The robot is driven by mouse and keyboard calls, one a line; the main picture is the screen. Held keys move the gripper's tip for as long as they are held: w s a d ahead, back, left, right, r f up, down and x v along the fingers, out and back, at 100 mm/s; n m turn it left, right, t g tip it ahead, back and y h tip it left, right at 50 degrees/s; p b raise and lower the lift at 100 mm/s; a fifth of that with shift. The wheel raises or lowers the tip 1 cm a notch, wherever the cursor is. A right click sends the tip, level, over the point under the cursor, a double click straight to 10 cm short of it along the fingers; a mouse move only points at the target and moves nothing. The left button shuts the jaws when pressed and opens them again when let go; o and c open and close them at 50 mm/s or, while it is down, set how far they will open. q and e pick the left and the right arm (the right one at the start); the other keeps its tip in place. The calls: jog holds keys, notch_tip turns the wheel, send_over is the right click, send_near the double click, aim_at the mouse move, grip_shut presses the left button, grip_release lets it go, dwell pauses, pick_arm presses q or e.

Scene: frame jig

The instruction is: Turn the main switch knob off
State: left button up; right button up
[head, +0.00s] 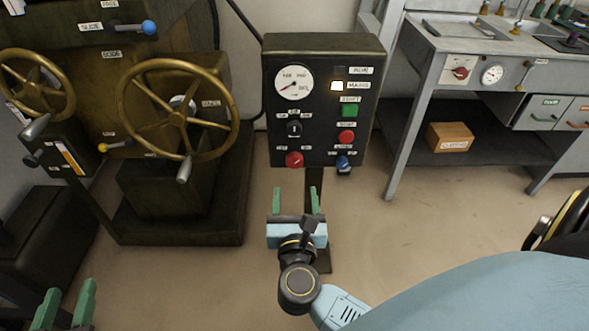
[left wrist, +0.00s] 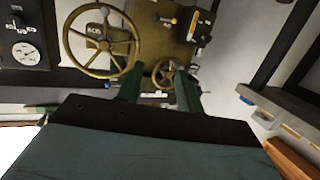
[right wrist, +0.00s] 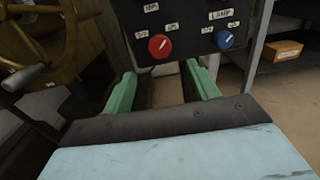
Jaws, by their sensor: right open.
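The dark control panel (head: 324,60) stands ahead of me on a post. A red knob (head: 294,159) sits at its lower left; its light pointer mark is tilted in the right wrist view (right wrist: 160,47), and its labels are hard to read. A lamp beside the MAINS label (head: 337,86) is lit. My right gripper (head: 295,198) is open and empty, short of the panel and below the red knob in the head view. My left gripper (head: 66,301) is open and empty at the lower left, far from the panel.
A blue knob (head: 343,162), a black selector (head: 294,129), a green button (head: 350,110) and a red button (head: 347,137) share the panel. A brass handwheel (head: 178,112) stands left of it. A workbench (head: 440,45) with another red knob (head: 460,72) stands right.

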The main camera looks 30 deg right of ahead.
aim_at(294, 164)
jog(key=b+x, duration=0.1)
jog(key=x, duration=0.8)
jog(key=shift+b, duration=0.35)
pick_arm(q)
notch_tip(294, 164, up, 8)
jog(key=d+t+h, duration=0.1)
jog(key=t+h, duration=0.1)
jog(key=t, duration=0.3)
jog(key=shift+s+d, duration=0.2)
pick_arm(e)
jog(key=shift+w+d, duration=0.25)
jog(key=shift+w, duration=0.05)
